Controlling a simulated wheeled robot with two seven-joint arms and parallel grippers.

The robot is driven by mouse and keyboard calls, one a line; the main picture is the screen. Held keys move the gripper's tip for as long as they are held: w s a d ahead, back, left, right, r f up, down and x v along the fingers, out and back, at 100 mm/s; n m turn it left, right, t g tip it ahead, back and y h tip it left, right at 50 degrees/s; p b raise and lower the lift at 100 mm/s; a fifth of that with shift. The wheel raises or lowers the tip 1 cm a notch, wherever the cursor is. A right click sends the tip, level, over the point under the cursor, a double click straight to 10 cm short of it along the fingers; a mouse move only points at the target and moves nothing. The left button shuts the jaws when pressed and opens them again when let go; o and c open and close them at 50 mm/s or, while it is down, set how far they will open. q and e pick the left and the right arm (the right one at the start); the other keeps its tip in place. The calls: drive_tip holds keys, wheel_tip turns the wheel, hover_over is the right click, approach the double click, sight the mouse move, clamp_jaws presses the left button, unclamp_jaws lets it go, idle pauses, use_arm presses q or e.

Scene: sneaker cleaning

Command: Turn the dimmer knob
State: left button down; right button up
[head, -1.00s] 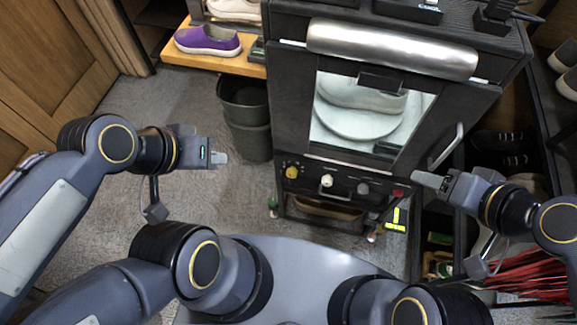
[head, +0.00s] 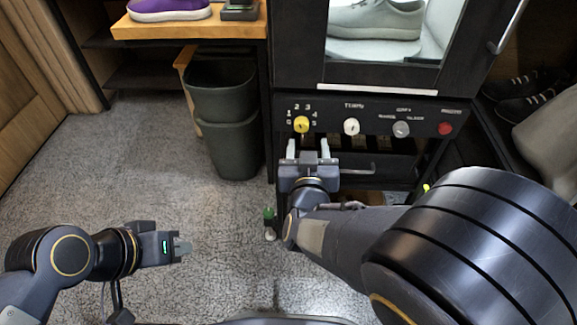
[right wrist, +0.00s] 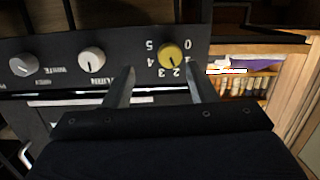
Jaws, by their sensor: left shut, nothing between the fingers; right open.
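A yellow knob (head: 301,125) with a numbered scale sits at the left end of the black control panel (head: 376,120). It also shows in the right wrist view (right wrist: 171,54), upside down, its dark mark toward the 2 and 3. No label on it reads as dimmer. My right gripper (head: 308,149) is open and empty just in front of and below this knob. My left gripper (head: 182,248) is shut and empty, low at the left over the floor.
A white knob (head: 351,127), a grey knob (head: 401,129) and a red button (head: 445,128) line the panel rightward. Above is a cabinet window with a pale shoe (head: 376,20). A dark bin (head: 222,90) stands left.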

sight(301, 128)
drive_tip(key=shift+n+t, duration=0.3)
drive_tip(key=shift+t, duration=0.5)
drive_tip(key=w+b, duration=0.1)
drive_tip(key=w+a+b, duration=0.1)
drive_tip(key=w, duration=0.1)
drive_tip(key=w+b, duration=0.1)
drive_tip(key=w, duration=0.1)
drive_tip(key=shift+w+a+f, duration=0.2)
drive_tip(key=shift+a+f, duration=0.05)
drive_tip(key=shift+f, duration=0.05)
drive_tip(key=shift+w, duration=0.6)
use_arm(q)
drive_tip(key=f, duration=0.5)
drive_tip(key=shift+s+a, duration=0.25)
drive_tip(key=shift+s, duration=0.1)
use_arm(e)
drive_tip(key=shift+r, duration=0.1)
